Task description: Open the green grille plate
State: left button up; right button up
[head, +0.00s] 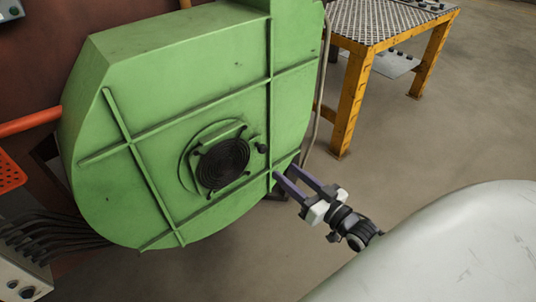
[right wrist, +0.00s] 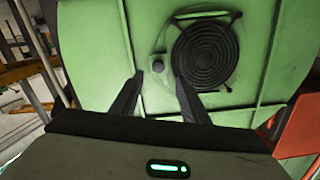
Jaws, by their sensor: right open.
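The green grille plate (head: 240,140) is on the face of a large green housing and carries a round black grille (head: 222,163). A small dark knob (head: 261,148) sits at its right side. The plate appears closed against the housing. My right gripper (head: 284,172) is open and empty, to the lower right of the knob in the head view. In the right wrist view the knob (right wrist: 158,66) shows between the two open fingertips (right wrist: 158,79), with the grille (right wrist: 206,55) just right of it. I cannot tell how far the fingertips are from the knob. My left gripper is not in view.
The green housing (head: 110,190) has raised ribs across its face. A yellow table (head: 352,95) with a metal top stands at the upper right. An orange pipe (head: 30,122) and dark cables (head: 50,232) are at the left.

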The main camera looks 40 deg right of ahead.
aim_at(264, 150)
jog(key=w, duration=0.3)
jog(key=w+b, duration=0.1)
jog(key=w, duration=0.6)
jog(key=shift+w+a+r, duration=0.2)
jog(key=shift+w+r, duration=0.05)
grip_shut()
